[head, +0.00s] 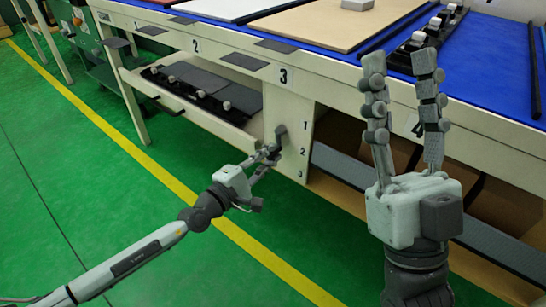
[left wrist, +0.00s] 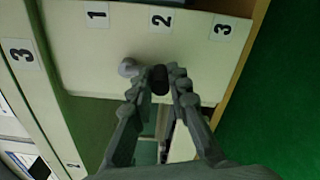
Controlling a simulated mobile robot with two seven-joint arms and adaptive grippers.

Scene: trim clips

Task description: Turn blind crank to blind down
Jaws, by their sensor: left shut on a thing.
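The crank (head: 280,131) is a small grey lever on the cream side panel (head: 292,108) below the sign 3. In the left wrist view its round grey hub (left wrist: 127,67) sits beside its dark handle (left wrist: 160,79). My left gripper (head: 268,153) is shut on the handle; in the left wrist view its fingertips (left wrist: 160,82) stand on both sides of it. The panel carries labels 1, 2 and 3. The handle lies near label 2 in the left wrist view. My right gripper (head: 399,65) is raised, open and empty. I cannot make out the blind.
The workbench frame (head: 345,82) carries a blue top with boards and a rack of clips (head: 424,40). A pulled-out drawer (head: 190,108) with dark parts is left of the panel. Open shelves (head: 345,165) lie right of it. The green floor (head: 120,190) in front is free.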

